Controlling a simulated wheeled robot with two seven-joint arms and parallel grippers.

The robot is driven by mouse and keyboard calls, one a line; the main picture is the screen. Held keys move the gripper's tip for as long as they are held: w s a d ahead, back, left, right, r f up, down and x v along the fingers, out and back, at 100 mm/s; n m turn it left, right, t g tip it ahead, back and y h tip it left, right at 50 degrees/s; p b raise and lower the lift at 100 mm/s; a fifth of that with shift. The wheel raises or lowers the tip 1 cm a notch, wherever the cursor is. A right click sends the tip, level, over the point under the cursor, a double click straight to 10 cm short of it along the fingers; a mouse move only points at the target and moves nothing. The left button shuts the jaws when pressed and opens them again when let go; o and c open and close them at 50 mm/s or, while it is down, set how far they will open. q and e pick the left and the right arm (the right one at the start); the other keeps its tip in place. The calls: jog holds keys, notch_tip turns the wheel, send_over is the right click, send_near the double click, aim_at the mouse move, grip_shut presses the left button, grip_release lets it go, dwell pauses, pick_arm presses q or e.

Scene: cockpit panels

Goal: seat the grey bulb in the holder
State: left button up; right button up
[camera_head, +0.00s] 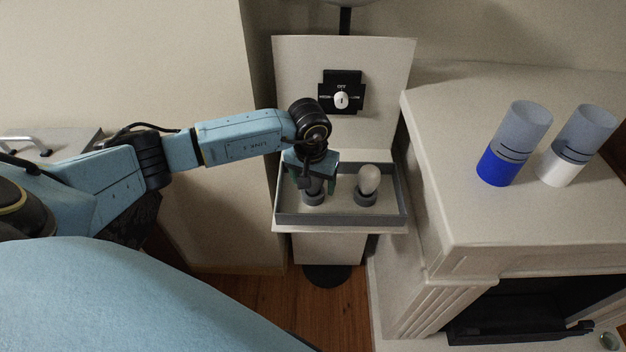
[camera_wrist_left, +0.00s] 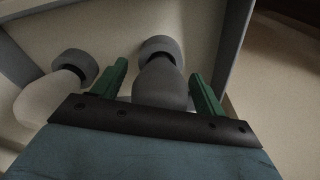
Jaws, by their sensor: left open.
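The grey bulb (camera_wrist_left: 160,88) is between the green fingers of my left gripper (camera_wrist_left: 157,72) in the left wrist view. The gripper is open, with a gap visible beside the bulb. The bulb's far end meets a dark grey ring-shaped holder (camera_wrist_left: 160,46); I cannot tell how deep it sits. In the head view my left gripper (camera_head: 315,185) points down over this holder (camera_head: 313,198) and mostly hides the bulb. A paler bulb (camera_head: 369,178) stands upright in a second holder (camera_head: 366,198) to the right. My right gripper is not in view.
A grey-rimmed tray (camera_head: 345,220) surrounds both holders. Behind it stands a panel (camera_head: 292,75) with a rotary switch (camera_head: 341,100). A blue-based cylinder (camera_head: 514,143) and a white-based cylinder (camera_head: 579,145) stand on the mantel (camera_head: 480,215) at right.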

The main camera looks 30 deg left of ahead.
pick_arm(q)
jog(key=r, duration=0.4)
jog(key=s+r, duration=0.1)
jog(key=r, duration=0.8)
jog(key=shift+s+d+r, duration=0.15)
jog(key=shift+s+r, duration=0.05)
jog(key=shift+s, duration=0.1)
